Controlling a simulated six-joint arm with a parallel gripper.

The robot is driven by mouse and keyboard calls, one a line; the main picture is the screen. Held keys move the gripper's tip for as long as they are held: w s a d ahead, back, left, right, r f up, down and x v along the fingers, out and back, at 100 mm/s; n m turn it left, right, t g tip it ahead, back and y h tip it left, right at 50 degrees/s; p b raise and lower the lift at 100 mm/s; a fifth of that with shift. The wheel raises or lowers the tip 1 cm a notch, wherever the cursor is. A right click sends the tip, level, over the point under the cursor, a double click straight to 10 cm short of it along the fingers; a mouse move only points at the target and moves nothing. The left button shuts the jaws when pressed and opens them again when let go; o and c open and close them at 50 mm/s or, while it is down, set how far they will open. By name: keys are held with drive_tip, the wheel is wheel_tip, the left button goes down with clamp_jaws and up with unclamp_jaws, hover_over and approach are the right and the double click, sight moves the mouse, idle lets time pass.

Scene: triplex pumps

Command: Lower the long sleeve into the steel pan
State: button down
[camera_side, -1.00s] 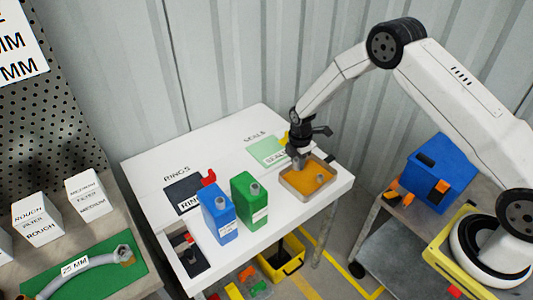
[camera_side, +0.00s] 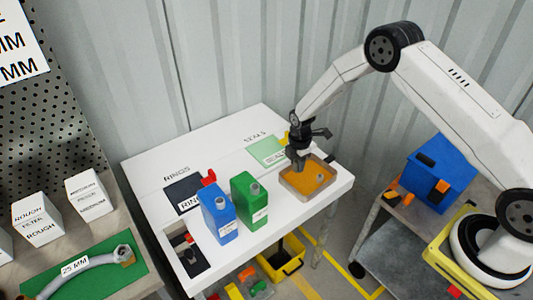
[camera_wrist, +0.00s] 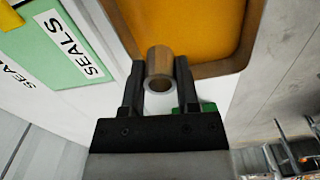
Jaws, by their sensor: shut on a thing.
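My gripper (camera_side: 301,163) is shut on a long sleeve, a brownish metal tube. In the wrist view the sleeve (camera_wrist: 159,65) sits between the two fingers, its open round end facing the camera. The steel pan (camera_side: 293,191), with orange-brown liquid or lining inside, stands on the white table. In the side view the gripper is over the pan's back left part; the sleeve is largely hidden by the fingers there. In the wrist view the pan's rim (camera_wrist: 225,67) curves behind the sleeve. I cannot tell whether the sleeve touches the pan's floor.
A green SEALS mat (camera_side: 268,151) lies close left of the pan. Green (camera_side: 249,199) and blue (camera_side: 218,213) canisters stand front left, near the dark RINGS mat (camera_side: 184,193). A blue bin (camera_side: 440,172) stands on a cart at right. The table's back left is clear.

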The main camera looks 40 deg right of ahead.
sight(297, 161)
drive_tip(key=shift+f, duration=2.05)
idle(2.0)
drive_tip(key=shift+c, duration=1.3)
unclamp_jaws()
drive_tip(key=shift+r, duration=0.1)
drive_tip(key=shift+r, duration=3.8)
